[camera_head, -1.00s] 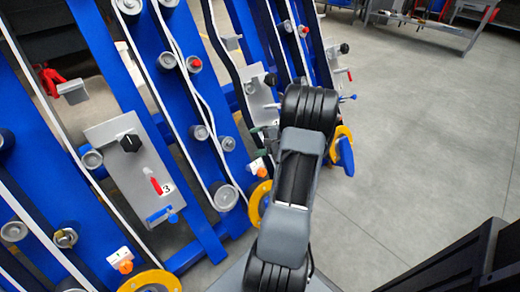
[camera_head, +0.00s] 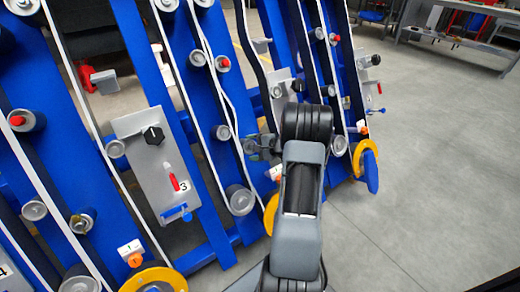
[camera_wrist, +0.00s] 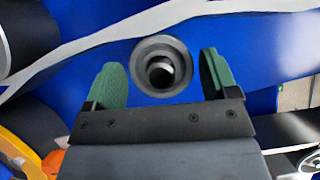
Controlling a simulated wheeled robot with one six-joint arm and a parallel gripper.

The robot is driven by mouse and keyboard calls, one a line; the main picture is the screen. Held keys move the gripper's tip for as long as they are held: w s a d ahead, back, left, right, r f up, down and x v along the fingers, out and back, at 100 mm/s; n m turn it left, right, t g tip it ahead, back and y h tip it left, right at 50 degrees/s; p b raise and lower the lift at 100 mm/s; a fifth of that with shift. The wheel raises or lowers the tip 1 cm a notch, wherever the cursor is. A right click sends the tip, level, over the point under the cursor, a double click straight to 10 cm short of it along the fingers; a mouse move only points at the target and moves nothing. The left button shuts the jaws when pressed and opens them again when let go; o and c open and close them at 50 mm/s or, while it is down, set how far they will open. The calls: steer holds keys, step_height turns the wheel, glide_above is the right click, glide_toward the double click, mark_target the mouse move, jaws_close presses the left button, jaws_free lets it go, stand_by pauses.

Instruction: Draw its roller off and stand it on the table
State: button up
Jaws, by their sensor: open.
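A grey roller (camera_wrist: 177,50) with a dark round bore in its end stands out from a blue panel in the wrist view. My gripper (camera_wrist: 164,72) has green fingers spread open, one on each side of the roller's end. Gaps show between the roller and both fingers, so they appear apart. In the head view my gripper (camera_head: 262,146) is at the blue frame's middle, partly hidden by my arm; the roller there is hard to make out. A grey table (camera_head: 455,41) stands at the far upper right.
Blue slanted frames carry pale belts and several other rollers, such as one below (camera_head: 240,200). A grey plate with a black knob (camera_head: 153,135) and red lever is to the left. Yellow wheels (camera_head: 366,158) stick out low down. Grey floor (camera_head: 430,170) is clear at right.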

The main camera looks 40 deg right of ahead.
steer(key=shift+w+a+f, duration=0.15)
steer(key=shift+w, duration=0.1)
steer(key=c, duration=1)
steer(key=shift+s+a+r+p, duration=0.1)
steer(key=shift+s+r+p, duration=0.4)
steer(key=shift+s+r, duration=0.85)
steer(key=shift+s+a+r+p, duration=0.1)
steer(key=shift+s+r+p, duration=0.5)
steer(key=shift+s, duration=1.5)
steer(key=shift+s+a+r+p, duration=0.1)
steer(key=shift+s+r+p, duration=0.25)
steer(key=shift+s+r, duration=1.05)
steer(key=shift+c, duration=0.2)
steer(key=shift+s+f, duration=0.25)
steer(key=shift+s, duration=0.1)
